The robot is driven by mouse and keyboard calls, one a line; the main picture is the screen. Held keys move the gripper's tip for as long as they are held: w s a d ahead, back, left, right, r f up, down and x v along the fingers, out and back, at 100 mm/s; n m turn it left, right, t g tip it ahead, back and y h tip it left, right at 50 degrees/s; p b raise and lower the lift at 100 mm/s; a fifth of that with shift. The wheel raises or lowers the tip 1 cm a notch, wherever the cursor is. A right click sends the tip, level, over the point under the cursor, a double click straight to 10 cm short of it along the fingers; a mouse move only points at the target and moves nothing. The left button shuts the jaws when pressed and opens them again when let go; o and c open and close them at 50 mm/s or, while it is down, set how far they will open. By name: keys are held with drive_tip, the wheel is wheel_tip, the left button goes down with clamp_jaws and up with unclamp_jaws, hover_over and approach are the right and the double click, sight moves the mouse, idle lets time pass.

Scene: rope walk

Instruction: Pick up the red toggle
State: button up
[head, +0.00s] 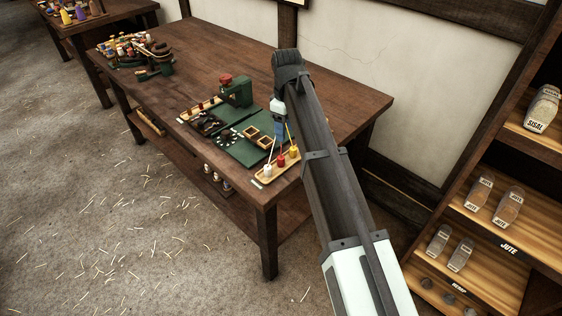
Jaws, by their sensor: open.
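A small red piece that looks like the red toggle (281,161) stands on a narrow wooden tray (260,183) at the near end of the workbench. A white piece (267,171) stands to its left and a yellow piece (294,152) to its right. Thin cords rise from these pieces. My gripper (277,127) is above and behind the tray, apart from the red piece. It is open and seems empty, but its fingers are small and hard to make out.
A green mat (240,152) with small parts and a green press (237,93) with a red knob lie behind the tray on the workbench (205,62). A cluttered green stand (155,70) is at the far end. Shelves (475,240) with jars stand right.

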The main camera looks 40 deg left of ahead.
sight(281, 157)
drive_tip(key=f, duration=0.7)
drive_tip(key=s+a+f, duration=0.1)
drive_tip(key=f, duration=0.3)
drive_tip(key=shift+a+f, duration=0.1)
drive_tip(key=shift+f, duration=0.25)
clamp_jaws()
idle(0.6)
drive_tip(key=shift+r, duration=0.15)
